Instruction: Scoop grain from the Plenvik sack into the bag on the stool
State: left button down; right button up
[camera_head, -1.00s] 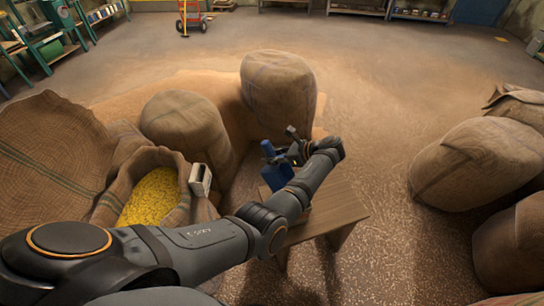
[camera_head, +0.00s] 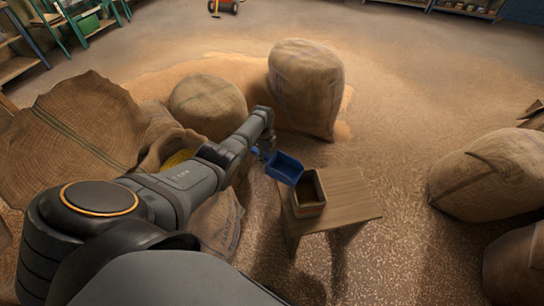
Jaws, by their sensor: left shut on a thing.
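My left gripper (camera_head: 262,153) is shut on a blue scoop (camera_head: 285,168), holding it at the left edge of the stool (camera_head: 350,190). The scoop's open side faces up and towards me; I see no grain in it. A small brown open-topped bag (camera_head: 309,193) stands upright on the stool, just right of and below the scoop in the picture. Whether they touch, I cannot tell. The open sack with yellow grain (camera_head: 178,158) is left of the stool, mostly hidden behind my left arm. Its print is not readable. My right gripper is out of view.
Two full closed sacks (camera_head: 308,88) (camera_head: 208,105) stand behind the stool. A wide burlap sack (camera_head: 80,130) spreads at the left. More full sacks (camera_head: 490,172) lie at the right. The floor between stool and right-hand sacks is clear.

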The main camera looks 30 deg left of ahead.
pick_arm(q)
jog(key=shift+a+f+h+b, duration=0.15)
jog(key=shift+f+h+b, duration=0.15)
jog(key=shift+f, duration=0.25)
jog(key=shift+a+f+h+b, duration=0.15)
jog(key=shift+f+h+b, duration=0.05)
jog(key=shift+f+b, duration=0.25)
notch_tip(320, 180, up, 5)
jog(key=p, duration=0.4)
jog(key=shift+f, duration=0.25)
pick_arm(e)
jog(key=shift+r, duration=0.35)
